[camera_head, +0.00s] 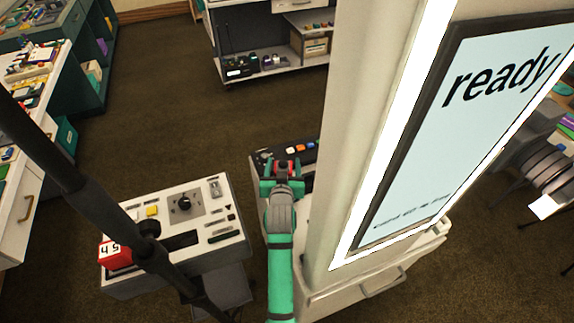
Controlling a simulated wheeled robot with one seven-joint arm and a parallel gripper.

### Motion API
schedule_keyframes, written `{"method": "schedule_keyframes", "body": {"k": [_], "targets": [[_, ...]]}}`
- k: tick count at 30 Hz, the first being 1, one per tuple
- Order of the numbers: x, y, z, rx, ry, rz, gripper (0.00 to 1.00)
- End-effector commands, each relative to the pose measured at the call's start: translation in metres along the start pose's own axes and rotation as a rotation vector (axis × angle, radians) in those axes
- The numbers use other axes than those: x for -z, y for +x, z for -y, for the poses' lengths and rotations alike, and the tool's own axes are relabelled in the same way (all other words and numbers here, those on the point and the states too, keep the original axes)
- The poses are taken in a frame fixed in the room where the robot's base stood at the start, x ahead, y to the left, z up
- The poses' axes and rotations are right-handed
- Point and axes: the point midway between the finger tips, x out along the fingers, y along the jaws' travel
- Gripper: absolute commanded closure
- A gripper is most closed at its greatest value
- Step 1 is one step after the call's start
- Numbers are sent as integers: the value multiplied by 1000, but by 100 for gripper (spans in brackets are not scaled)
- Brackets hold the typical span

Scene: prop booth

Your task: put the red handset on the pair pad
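A small red item (283,168), which looks like the red handset, shows between the fingers of my gripper (283,172). The gripper has teal fingers set apart on either side of the red item, over the dark panel of a console at centre. My wrist hides part of the item, and I cannot tell if the fingers press on it or if it rests on the panel. I cannot make out a pad marked as the pair pad.
A white console (190,222) with a black knob, a yellow button and a red "45" block (115,255) stands at left. The dark panel (312,148) carries white, orange and blue buttons. A tall pillar with a "ready" screen (470,120) rises close at right. Open floor (160,110) lies behind.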

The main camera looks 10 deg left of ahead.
Motion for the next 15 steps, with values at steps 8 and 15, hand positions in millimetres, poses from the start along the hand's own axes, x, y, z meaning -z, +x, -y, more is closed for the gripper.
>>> {"method": "schedule_keyframes", "body": {"k": [8,15], "targets": [[3,-10,1,1,0,-2,37],[2,-55,1,1,-1,0,37]]}}
